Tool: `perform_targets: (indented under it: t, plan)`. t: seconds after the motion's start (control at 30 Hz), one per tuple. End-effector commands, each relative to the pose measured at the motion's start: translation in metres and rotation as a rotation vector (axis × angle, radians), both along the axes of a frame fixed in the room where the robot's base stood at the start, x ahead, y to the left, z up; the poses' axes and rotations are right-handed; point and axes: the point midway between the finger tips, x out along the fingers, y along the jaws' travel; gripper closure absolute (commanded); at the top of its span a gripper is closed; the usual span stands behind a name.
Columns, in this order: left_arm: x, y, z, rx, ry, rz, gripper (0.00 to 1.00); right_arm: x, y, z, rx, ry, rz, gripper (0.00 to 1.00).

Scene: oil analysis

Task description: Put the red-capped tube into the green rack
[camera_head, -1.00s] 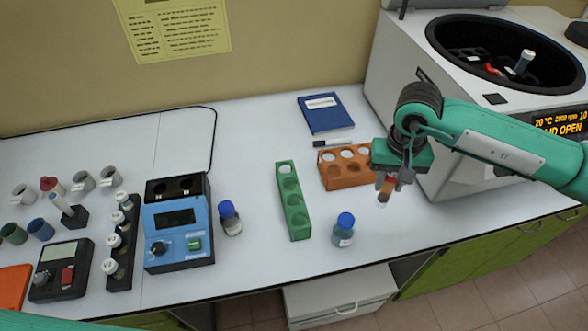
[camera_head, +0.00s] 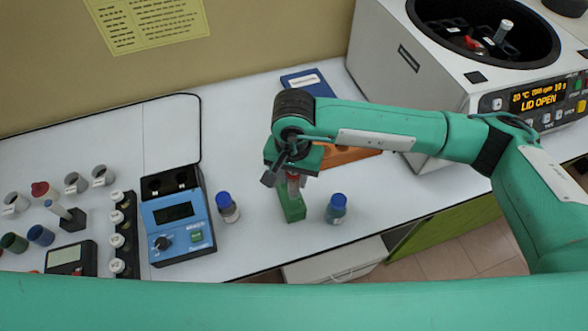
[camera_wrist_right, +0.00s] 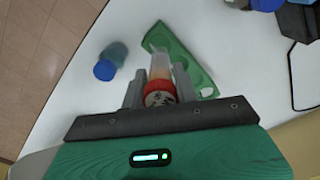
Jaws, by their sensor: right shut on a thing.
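The red-capped tube (camera_wrist_right: 158,92) is held between the fingers of my right gripper (camera_head: 291,178), red cap toward the wrist. In the wrist view its clear body with orange-brown contents (camera_wrist_right: 160,65) points toward the green rack (camera_wrist_right: 196,75). In the head view the green rack (camera_head: 292,208) lies under the gripper, which hides its far part. The tube's lower end overlaps the rack in the picture; I cannot tell whether it is above a hole or inside one. My left gripper is not in view.
Blue-capped bottles (camera_head: 337,208) (camera_head: 228,207) stand on both sides of the green rack. The orange rack (camera_head: 345,156) is partly behind my right arm. A blue device (camera_head: 178,228) stands left, and the open centrifuge (camera_head: 440,75) stands at back right.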

Motion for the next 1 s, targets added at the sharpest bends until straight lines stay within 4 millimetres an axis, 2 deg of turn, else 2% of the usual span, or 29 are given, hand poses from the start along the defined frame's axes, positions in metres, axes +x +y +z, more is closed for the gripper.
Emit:
perform_targets:
  t: [0.67,0.8,1.0]
  plan:
    - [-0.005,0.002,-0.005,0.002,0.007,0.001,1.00,0.000,0.000,-0.069,-0.001,0.001,0.001,0.93]
    - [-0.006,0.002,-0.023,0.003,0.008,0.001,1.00,0.000,0.000,-0.082,0.001,-0.001,0.002,0.93]
    - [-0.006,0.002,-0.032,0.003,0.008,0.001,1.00,0.000,0.000,-0.089,0.000,0.000,0.002,0.93]
